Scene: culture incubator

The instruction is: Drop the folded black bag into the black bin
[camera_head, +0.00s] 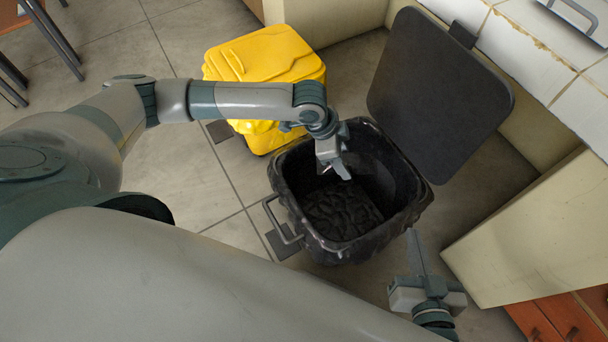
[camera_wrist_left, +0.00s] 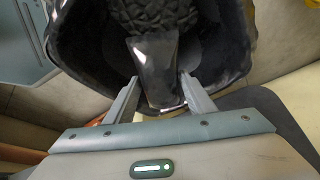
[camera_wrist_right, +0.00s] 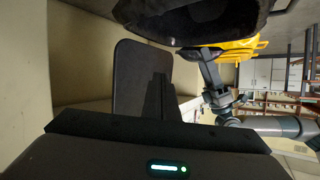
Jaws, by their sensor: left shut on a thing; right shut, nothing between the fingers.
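The black bin (camera_head: 330,248) stands open on the floor, lined with a crinkled black liner, its dark lid (camera_head: 440,95) raised at the back right. My left gripper (camera_head: 338,172) points down over the bin's opening. In the left wrist view its fingers are shut on the folded black bag (camera_wrist_left: 155,70), a glossy dark strip hanging above the bin's interior. In the head view the bag barely stands out against the dark bin. My right gripper (camera_head: 414,242) is shut and empty, beside the bin at its lower right; its closed fingers show in the right wrist view (camera_wrist_right: 158,85).
A yellow bin (camera_head: 265,55) with its lid closed stands behind and left of the black bin. A cream cabinet panel (camera_head: 535,235) stands to the right, with a tiled counter (camera_head: 550,50) at the upper right. Open floor lies left of the bins.

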